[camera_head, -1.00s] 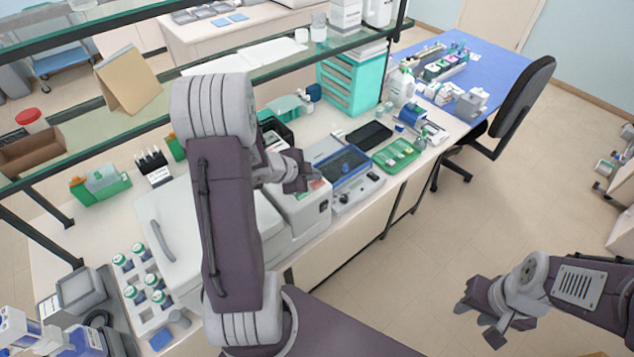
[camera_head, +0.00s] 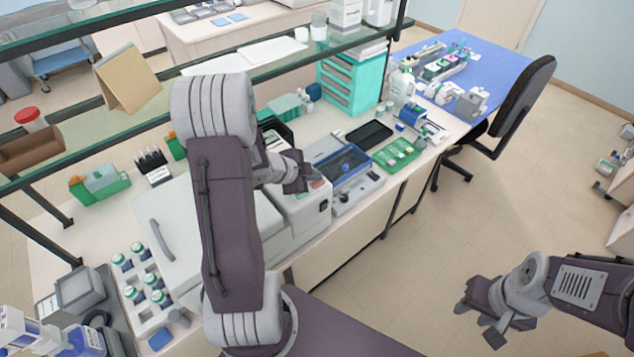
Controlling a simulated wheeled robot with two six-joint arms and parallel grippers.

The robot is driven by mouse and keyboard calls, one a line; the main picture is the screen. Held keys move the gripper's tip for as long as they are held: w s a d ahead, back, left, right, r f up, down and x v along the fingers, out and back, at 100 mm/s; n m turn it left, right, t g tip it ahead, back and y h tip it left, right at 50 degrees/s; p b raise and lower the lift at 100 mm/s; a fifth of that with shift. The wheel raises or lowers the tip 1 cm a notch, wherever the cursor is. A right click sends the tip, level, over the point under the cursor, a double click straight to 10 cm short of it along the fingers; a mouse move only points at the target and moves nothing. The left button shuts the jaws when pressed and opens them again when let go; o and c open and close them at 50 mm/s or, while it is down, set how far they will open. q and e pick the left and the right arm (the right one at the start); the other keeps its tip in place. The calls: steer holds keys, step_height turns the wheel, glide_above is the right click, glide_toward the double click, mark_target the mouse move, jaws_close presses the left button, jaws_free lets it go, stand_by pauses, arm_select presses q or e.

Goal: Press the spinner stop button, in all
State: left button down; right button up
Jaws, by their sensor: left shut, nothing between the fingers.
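The spinner is a pale grey machine (camera_head: 185,243) on the bench at centre left, with a handle on its lid. My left arm covers much of it. A front panel (camera_head: 312,204) at its right end has a small dark spot, and a reddish patch (camera_head: 316,184) shows on top. I cannot tell which mark is the stop button. My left gripper (camera_head: 304,184) is shut and empty, right over this panel end. Whether it touches the machine is unclear. My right gripper (camera_head: 482,318) is open and empty over the floor at lower right.
A blue-rimmed tray device (camera_head: 345,170) stands just right of the panel. A green tray (camera_head: 398,153) and a black flat pad (camera_head: 369,134) lie beyond it. A rack of green-capped bottles (camera_head: 150,318) is at lower left. A glass shelf (camera_head: 262,68) runs behind.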

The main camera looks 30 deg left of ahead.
mark_target(314, 183)
arm_select(q)
steer(key=shift+f, duration=0.45)
stand_by(0.5)
stand_by(0.3)
steer(key=shift+r+p, duration=0.55)
steer(key=shift+r, duration=0.2)
step_height(314, 183, up, 5)
steer(key=p, duration=0.5)
steer(key=shift+r, duration=0.15)
stand_by(0.4)
